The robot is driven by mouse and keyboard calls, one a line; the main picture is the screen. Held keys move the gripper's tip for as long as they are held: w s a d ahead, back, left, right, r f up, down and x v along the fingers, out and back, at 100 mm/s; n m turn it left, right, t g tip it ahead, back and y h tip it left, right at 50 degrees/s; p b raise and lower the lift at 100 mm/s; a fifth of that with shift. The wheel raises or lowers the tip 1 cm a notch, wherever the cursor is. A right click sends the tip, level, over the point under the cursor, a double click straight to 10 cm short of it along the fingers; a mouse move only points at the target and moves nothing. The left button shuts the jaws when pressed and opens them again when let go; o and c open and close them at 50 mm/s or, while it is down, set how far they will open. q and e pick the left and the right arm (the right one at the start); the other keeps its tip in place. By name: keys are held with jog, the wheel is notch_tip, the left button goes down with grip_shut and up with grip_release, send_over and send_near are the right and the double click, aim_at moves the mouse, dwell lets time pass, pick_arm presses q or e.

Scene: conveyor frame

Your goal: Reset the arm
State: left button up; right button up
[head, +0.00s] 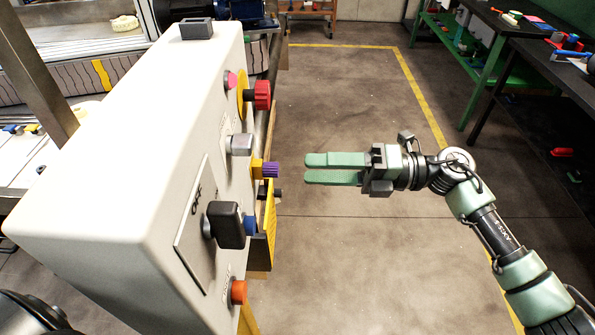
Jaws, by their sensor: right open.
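My right gripper (306,168) comes in from the right and points left. Its two green fingers lie parallel with a narrow gap and hold nothing. It is in the air, apart from the white control box (120,150), with the purple knob (270,170) a short way left of its tips. The box's panel also bears a red knob (262,95), a black handle (231,225) and an orange button (238,292). My left gripper is not in the picture.
Dark workbenches with green frames (490,70) and tools stand at the upper right. A yellow line (420,95) marks the floor. A conveyor (75,50) is behind the box at the left. The floor below my right arm is clear.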

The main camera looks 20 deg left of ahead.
jog(key=shift+w+d, duration=0.15)
jog(key=shift+d, duration=0.45)
